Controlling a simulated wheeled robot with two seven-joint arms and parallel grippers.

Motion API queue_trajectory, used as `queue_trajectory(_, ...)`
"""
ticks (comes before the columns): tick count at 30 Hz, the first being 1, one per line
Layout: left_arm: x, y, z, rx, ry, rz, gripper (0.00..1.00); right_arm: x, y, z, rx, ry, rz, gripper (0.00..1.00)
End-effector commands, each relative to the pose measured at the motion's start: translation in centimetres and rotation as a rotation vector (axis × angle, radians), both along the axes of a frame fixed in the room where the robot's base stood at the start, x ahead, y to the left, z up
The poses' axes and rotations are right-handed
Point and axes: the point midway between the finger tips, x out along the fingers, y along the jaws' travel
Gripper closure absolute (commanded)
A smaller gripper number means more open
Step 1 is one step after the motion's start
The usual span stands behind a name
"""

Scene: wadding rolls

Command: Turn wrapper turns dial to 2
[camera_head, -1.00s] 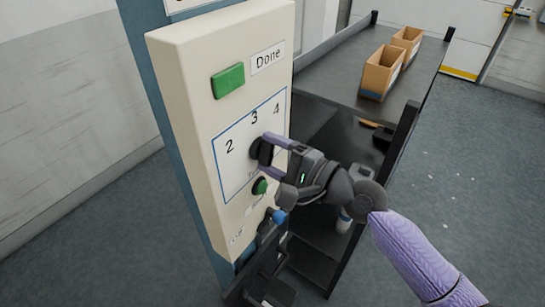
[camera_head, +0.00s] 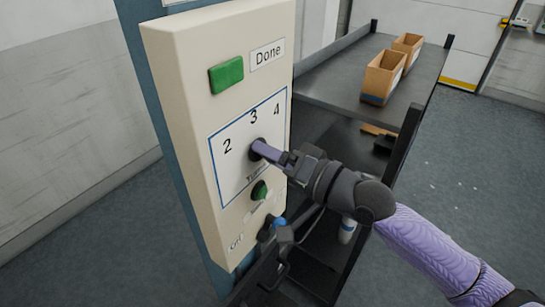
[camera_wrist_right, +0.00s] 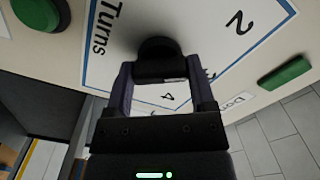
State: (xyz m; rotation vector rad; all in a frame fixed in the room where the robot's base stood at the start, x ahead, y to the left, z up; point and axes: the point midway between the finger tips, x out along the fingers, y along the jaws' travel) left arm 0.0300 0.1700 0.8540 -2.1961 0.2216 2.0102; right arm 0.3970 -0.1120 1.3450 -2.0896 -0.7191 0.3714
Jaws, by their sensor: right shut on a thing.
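The wrapper turns dial (camera_head: 256,148) is a dark round knob on the cream control panel, inside a blue-outlined white plate (camera_head: 228,178) marked 2, 3, 4 and "Turns". My right gripper (camera_head: 259,148) is shut on the dial, its purple fingers at either side of it. The wrist view shows the dark dial (camera_wrist_right: 158,48) between the two fingertips (camera_wrist_right: 160,72). The fingers hide much of the dial in the head view, and I cannot tell which number it points to. My left gripper is not in view.
A green button (camera_head: 226,75) beside the "Done" label sits above the plate. A green knob (camera_head: 259,191) sits below it, close under my right gripper. A dark shelf (camera_head: 345,70) with two cardboard boxes (camera_head: 382,76) stands behind at the right. Grey floor is open at far right.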

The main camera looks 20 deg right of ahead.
Motion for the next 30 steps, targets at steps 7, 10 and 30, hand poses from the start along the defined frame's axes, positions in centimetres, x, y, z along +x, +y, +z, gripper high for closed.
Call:
queue_trajectory(7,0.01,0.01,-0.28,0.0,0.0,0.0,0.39,-0.02,0.02,-0.19,-0.124,-0.09,0.001,0.88)
queue_trajectory(10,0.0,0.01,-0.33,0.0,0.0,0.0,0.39,-0.01,0.01,-0.18,-0.159,-0.118,0.001,0.88)
queue_trajectory(30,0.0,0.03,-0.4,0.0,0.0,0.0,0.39,-0.03,0.02,-0.25,-0.221,-0.163,0.002,0.88)
